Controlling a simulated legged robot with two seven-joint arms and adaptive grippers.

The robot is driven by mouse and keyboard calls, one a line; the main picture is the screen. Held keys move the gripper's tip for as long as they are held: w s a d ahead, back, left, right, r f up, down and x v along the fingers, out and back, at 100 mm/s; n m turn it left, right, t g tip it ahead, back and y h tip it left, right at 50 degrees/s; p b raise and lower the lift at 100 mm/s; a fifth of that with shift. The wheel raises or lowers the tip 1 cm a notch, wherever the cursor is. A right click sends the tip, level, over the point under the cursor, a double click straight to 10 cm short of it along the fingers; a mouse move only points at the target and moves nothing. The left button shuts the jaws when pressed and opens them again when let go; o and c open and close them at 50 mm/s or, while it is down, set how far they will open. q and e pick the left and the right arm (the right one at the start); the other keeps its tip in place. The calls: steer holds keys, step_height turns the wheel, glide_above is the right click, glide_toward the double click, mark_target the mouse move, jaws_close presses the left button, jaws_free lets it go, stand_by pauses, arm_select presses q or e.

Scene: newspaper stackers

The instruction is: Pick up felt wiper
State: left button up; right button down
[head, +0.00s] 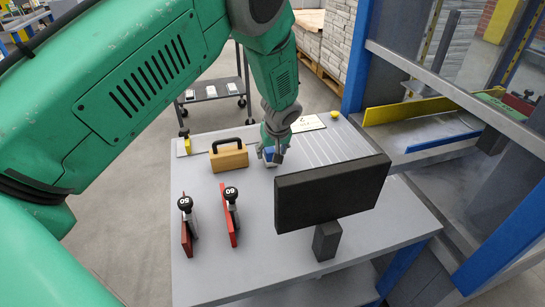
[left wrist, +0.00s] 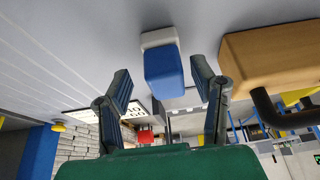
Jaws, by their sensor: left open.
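The felt wiper is a small block with a blue body and a pale felt layer. In the left wrist view the felt wiper (left wrist: 164,72) lies on the grey table between the two spread fingers, with a gap on each side. In the head view a blue part of it (head: 270,152) shows among the fingers, and the rest is hidden. My left gripper (head: 273,155) points down at the table, open and empty. Its two dark fingers also show in the left wrist view (left wrist: 162,84). My right gripper is not in view.
A wooden block with a black handle (head: 229,156) stands close left of the gripper. Two red tools with black knobs (head: 233,217) stand nearer. A black screen (head: 333,194) rises at the front right. A yellow knob (head: 334,115) and a white sign (head: 309,122) lie at the back.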

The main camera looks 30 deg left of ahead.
mark_target(270, 148)
arm_select(q)
steer(key=shift+a, duration=0.2)
steer(key=shift+c, duration=0.4)
steer(key=shift+a+f, duration=0.2)
steer(key=shift+a, duration=0.15)
jaws_close()
steer(key=shift+d+r, duration=0.25)
steer(key=shift+r, duration=0.05)
step_height(270, 148, up, 10)
steer(key=shift+f+p, duration=0.2)
steer(key=shift+p, duration=0.35)
